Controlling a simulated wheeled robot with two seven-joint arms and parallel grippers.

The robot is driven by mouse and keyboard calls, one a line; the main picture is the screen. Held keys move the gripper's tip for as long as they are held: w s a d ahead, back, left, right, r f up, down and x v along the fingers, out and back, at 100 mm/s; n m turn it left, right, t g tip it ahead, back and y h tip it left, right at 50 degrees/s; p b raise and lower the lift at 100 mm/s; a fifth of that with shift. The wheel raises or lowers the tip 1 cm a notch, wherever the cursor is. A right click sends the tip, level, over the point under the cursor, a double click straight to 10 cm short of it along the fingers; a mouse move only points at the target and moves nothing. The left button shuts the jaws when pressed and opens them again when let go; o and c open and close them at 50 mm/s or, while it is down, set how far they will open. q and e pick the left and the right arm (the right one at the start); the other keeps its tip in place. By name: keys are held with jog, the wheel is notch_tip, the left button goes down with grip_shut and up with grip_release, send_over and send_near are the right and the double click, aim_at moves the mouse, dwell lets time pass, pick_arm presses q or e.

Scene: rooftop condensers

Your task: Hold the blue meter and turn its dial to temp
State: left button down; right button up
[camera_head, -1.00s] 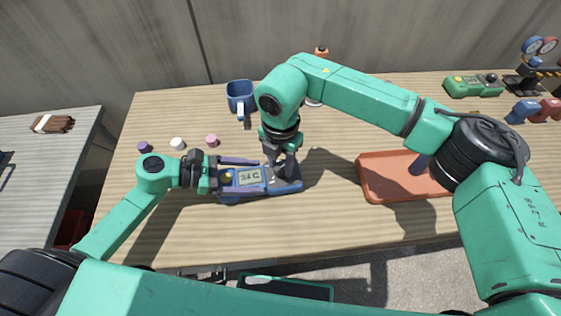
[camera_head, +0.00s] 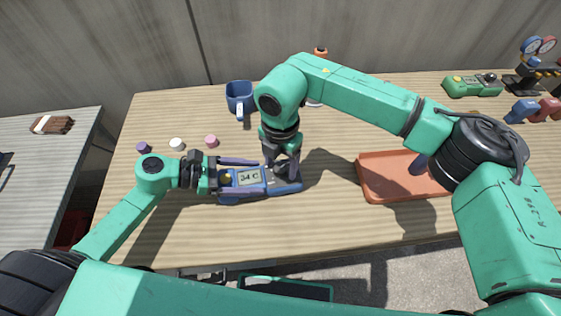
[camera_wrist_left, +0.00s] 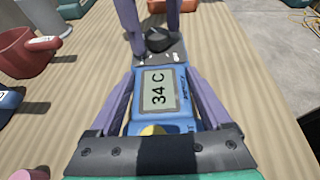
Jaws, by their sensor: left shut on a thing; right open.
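The blue meter (camera_head: 228,195) lies flat on the wooden table in the head view. Its screen (camera_wrist_left: 160,90) reads 34 C in the left wrist view. My left gripper (camera_head: 248,176) is shut on the meter, one finger along each long side. The black dial (camera_wrist_left: 158,40) is on the grey far end of the meter. My right gripper (camera_head: 284,168) is open over that end, and its fingers (camera_wrist_left: 151,28) show around and just beyond the dial. I cannot tell if they touch it. The dial's marks are too small to read.
A blue mug (camera_head: 240,97) and several small caps (camera_head: 177,144) stand behind the meter. An orange tray (camera_head: 375,180) is at right. A green device (camera_head: 472,86) and gauges (camera_head: 540,47) are far right. A red mug (camera_wrist_left: 28,52) shows in the wrist view. The front table strip is clear.

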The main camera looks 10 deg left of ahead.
aim_at(280, 167)
notch_tip(280, 167, up, 12)
dwell(0.3)
pick_arm(q)
grip_release()
jog(key=p+v, duration=0.2)
jog(key=v, duration=0.6)
jog(key=shift+a+r, duration=0.15)
jog(key=shift+a, duration=0.2)
jog(key=shift+s+a, duration=0.15)
jog(key=shift+a, duration=0.05)
pick_arm(e)
notch_tip(280, 167, up, 2)
jog(key=shift+r, duration=0.1)
